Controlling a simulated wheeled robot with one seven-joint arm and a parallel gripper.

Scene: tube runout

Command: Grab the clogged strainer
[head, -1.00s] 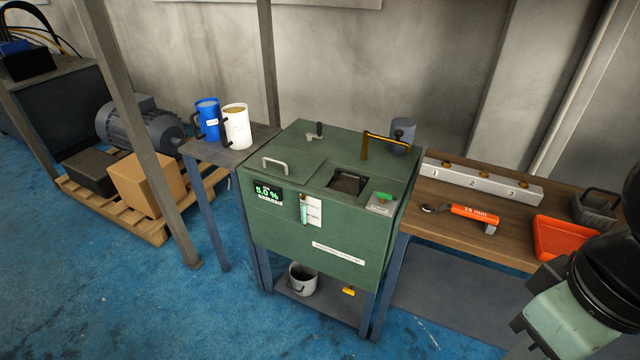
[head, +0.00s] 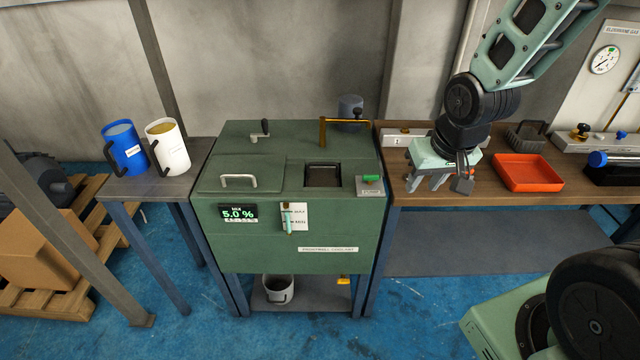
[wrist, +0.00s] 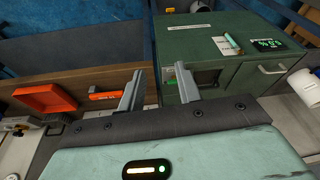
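A dark strainer with a handle (head: 323,175) sits in the square opening in the top of the green tank (head: 280,245). How clogged it is cannot be made out. In the wrist view the opening shows only partly, behind a finger. A second dark basket with a handle (head: 526,136) stands at the back of the wooden bench. My gripper (head: 437,183) is open and empty above the bench, just right of the tank and apart from both baskets. Its two spread fingers show in the wrist view (wrist: 160,82), with nothing between them.
A green-button box (head: 370,185) sits beside the opening, and a brass pipe (head: 345,121) rises behind it. A lid handle (head: 238,180) is to its left. An orange tray (head: 528,172) lies on the bench. Blue (head: 125,147) and white (head: 167,144) jugs stand left.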

